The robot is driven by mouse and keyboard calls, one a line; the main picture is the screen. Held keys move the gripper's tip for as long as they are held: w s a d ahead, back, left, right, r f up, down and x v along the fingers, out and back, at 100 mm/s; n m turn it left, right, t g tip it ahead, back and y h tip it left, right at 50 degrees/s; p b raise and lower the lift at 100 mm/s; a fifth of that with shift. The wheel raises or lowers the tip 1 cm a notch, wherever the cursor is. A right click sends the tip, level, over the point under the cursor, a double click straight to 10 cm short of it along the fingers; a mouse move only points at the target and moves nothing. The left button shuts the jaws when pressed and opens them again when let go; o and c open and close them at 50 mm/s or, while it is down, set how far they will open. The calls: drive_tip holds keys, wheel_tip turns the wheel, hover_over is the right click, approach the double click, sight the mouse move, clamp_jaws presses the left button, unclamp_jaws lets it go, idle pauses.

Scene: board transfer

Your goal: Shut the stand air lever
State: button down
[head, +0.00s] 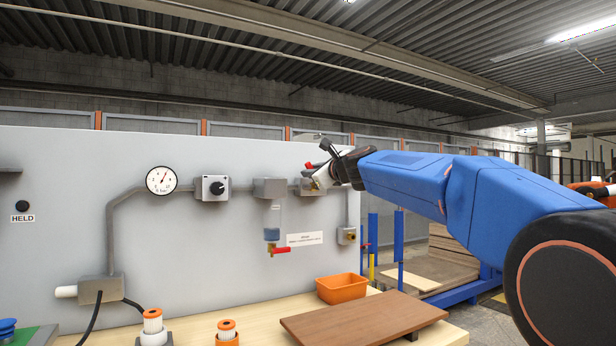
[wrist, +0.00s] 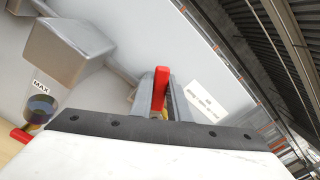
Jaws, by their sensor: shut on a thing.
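The stand air lever is a red handle between my fingers in the wrist view (wrist: 160,88), over a brass-coloured valve body. My gripper (wrist: 166,100) is shut on this lever, one grey finger on each side of it. In the head view my gripper (head: 318,178) is at the pipe right of the grey filter block (head: 270,188). Little of the lever shows there, as the gripper covers most of it.
A second red lever (head: 281,250) sits under the filter bowl (head: 272,225). A gauge (head: 161,181) and a black knob (head: 217,188) are on the panel further left. An orange bin (head: 341,288) and a brown board (head: 363,318) rest on the bench below.

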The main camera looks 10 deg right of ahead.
drive_tip(key=m, duration=0.1)
drive_tip(key=d+m, duration=0.1)
drive_tip(key=m, duration=0.1)
drive_tip(key=shift+w+d+r+m, duration=0.25)
drive_tip(key=shift+d+r+m, duration=0.05)
drive_tip(key=shift+d+r, duration=0.1)
drive_tip(key=shift+w+d+m, duration=0.1)
drive_tip(key=shift+d+m, duration=0.3)
drive_tip(key=shift+m, duration=0.45)
drive_tip(key=shift+w+d+m, duration=0.1)
drive_tip(key=shift+d+m, duration=0.3)
drive_tip(key=shift+m, duration=0.45)
drive_tip(key=c, duration=1.7)
unclamp_jaws()
drive_tip(key=shift+r, duration=0.1)
drive_tip(key=v, duration=1.7)
drive_tip(key=shift+s+d, duration=0.15)
drive_tip(key=shift+s, duration=0.05)
